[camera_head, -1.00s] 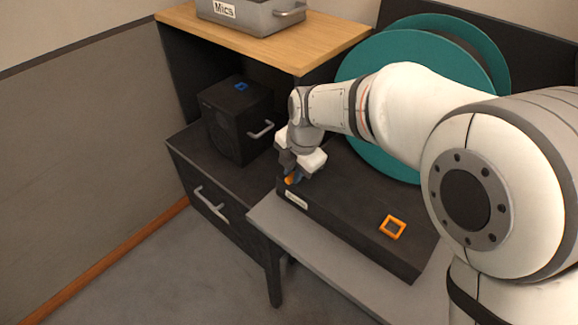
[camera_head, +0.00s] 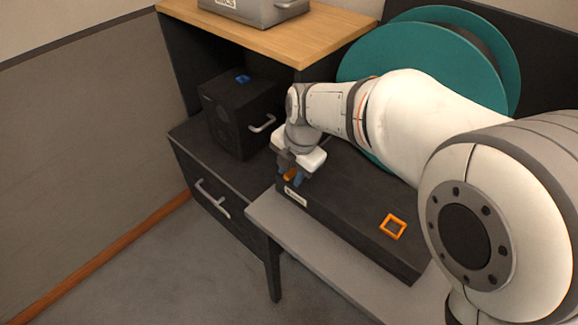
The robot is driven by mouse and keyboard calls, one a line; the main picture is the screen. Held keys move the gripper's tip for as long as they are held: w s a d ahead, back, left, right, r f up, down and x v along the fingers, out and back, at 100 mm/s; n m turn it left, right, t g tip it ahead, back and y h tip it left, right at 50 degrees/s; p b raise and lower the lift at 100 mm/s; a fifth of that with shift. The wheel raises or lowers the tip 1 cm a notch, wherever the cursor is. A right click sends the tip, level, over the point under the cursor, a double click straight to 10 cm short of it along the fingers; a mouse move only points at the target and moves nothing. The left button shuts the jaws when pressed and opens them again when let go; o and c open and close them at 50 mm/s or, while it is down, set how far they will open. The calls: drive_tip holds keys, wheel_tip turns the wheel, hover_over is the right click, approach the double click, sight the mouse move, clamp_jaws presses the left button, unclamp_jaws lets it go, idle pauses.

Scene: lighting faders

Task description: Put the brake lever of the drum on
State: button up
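The teal cable drum (camera_head: 405,68) stands at the back right, partly hidden behind my arm. A black box base (camera_head: 345,205) lies in front of it, with a small white label (camera_head: 295,197) at its left front corner.
An orange square frame (camera_head: 393,226) sits on the right part of the base. A grey bench (camera_head: 300,235) bears the base. At left are a black box with a handle (camera_head: 235,110), a drawer (camera_head: 210,200) and a wooden shelf top (camera_head: 290,40) with a grey case (camera_head: 250,10).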

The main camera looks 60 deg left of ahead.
drive_tip(key=shift+o, duration=0.6)
drive_tip(key=shift+a+r, duration=0.1)
drive_tip(key=shift+r, duration=0.05)
drive_tip(key=shift+r, duration=0.5)
wheel_tip(320, 180, up, 7)
drive_tip(key=d, duration=0.1)
drive_tip(key=shift+w+d+f, duration=0.2)
drive_tip(key=shift+d, duration=0.05)
